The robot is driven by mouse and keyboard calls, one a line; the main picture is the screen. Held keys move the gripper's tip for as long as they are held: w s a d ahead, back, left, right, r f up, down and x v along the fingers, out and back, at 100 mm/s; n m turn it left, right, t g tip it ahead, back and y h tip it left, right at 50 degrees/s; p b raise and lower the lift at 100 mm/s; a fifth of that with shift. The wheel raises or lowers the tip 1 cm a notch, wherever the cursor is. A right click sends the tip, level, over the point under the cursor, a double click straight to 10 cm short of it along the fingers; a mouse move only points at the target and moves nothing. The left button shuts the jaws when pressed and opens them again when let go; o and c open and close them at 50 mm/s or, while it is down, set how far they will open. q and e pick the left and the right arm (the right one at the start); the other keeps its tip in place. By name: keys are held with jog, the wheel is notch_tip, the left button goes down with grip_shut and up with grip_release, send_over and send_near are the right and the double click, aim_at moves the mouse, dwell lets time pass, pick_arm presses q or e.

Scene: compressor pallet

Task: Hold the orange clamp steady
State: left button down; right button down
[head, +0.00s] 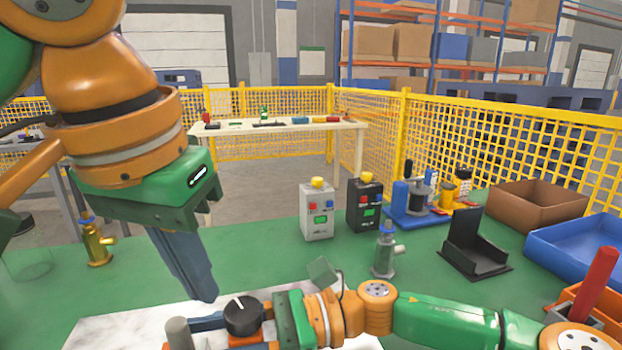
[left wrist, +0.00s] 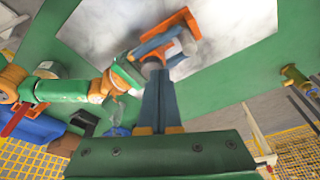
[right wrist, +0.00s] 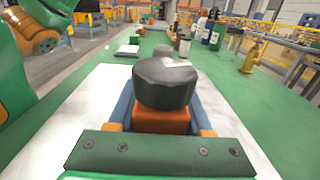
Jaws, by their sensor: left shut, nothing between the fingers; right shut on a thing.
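The orange clamp (head: 268,334) is at the bottom of the head view, over the white marbled plate (head: 105,333). A black round knob (head: 243,315) with a white mark sits on it. My right gripper (head: 207,324) comes in from the right and is shut on the clamp, one finger on each side. The right wrist view shows the clamp's orange body (right wrist: 160,121) below the knob. My left gripper (head: 207,297) points down just above and behind the clamp, shut and empty. In the left wrist view the clamp (left wrist: 182,28) is partly hidden behind its fingers.
Brass (head: 97,245) and grey (head: 385,252) valve-like fittings stand on the green table. A black stand (head: 474,256), a brown bin (head: 537,206) and a blue tray (head: 570,262) occupy the right side.

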aim_at(228, 330)
pick_arm(q)
jog(key=shift+r, duration=0.2)
jog(key=f+n, duration=0.2)
jog(key=n, duration=0.4)
jog(key=d+f+n, duration=0.1)
jog(key=f+n, duration=0.1)
jog(key=n, duration=0.4)
jog(key=d+f+n, duration=0.1)
jog(key=f+n, duration=0.1)
jog(key=n, duration=0.4)
jog(key=shift+s+d, duration=0.1)
jog(key=shift+s, duration=0.2)
